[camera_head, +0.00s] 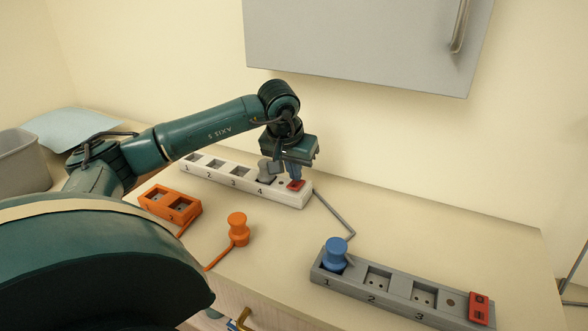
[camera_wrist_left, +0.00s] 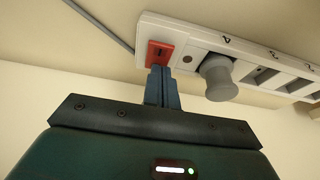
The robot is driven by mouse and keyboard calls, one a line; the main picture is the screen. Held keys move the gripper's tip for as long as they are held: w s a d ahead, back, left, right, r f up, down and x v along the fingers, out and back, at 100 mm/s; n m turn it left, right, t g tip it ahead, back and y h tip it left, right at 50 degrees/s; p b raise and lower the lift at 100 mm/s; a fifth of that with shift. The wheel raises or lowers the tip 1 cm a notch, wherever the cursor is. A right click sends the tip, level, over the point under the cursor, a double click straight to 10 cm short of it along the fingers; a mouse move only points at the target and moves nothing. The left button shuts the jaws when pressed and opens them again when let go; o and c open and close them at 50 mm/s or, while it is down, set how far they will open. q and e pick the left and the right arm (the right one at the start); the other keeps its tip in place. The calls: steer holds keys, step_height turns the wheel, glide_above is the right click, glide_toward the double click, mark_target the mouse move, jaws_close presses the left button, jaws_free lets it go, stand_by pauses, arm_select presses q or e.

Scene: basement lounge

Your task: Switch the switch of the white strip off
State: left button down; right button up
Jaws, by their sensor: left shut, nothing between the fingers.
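The white strip (camera_head: 222,177) lies on the counter with sockets numbered from 1 at the left. Its red switch (camera_head: 296,185) is at the right end. In the left wrist view the white strip (camera_wrist_left: 213,36) runs across the top and the red switch (camera_wrist_left: 159,53) shows clearly. My left gripper (camera_head: 295,178) is shut and empty, pointing down with its fingertips right at the switch. In the left wrist view the left gripper's fingertips (camera_wrist_left: 161,72) overlap the switch's edge; I cannot tell whether they touch. My right gripper is not in view.
A grey plug (camera_wrist_left: 217,77) stands in socket 4 beside the switch. A grey strip (camera_head: 390,291) with a blue plug (camera_head: 336,252) lies at front right. An orange socket block (camera_head: 169,203) and orange plug (camera_head: 238,228) lie at left. A grey cabinet (camera_head: 360,40) hangs above.

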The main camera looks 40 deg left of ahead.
arm_select(q)
steer(key=shift+s+f, duration=0.2)
steer(key=shift+s, duration=0.05)
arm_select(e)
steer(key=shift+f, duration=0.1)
arm_select(q)
steer(key=shift+s+d, duration=0.3)
steer(key=shift+s, duration=0.35)
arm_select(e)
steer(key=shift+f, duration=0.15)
arm_select(q)
steer(key=p+v, duration=0.1)
steer(key=v, duration=1.2)
steer(key=shift+r, duration=0.3)
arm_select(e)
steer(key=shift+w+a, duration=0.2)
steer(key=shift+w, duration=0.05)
arm_select(q)
steer(key=shift+w, duration=0.15)
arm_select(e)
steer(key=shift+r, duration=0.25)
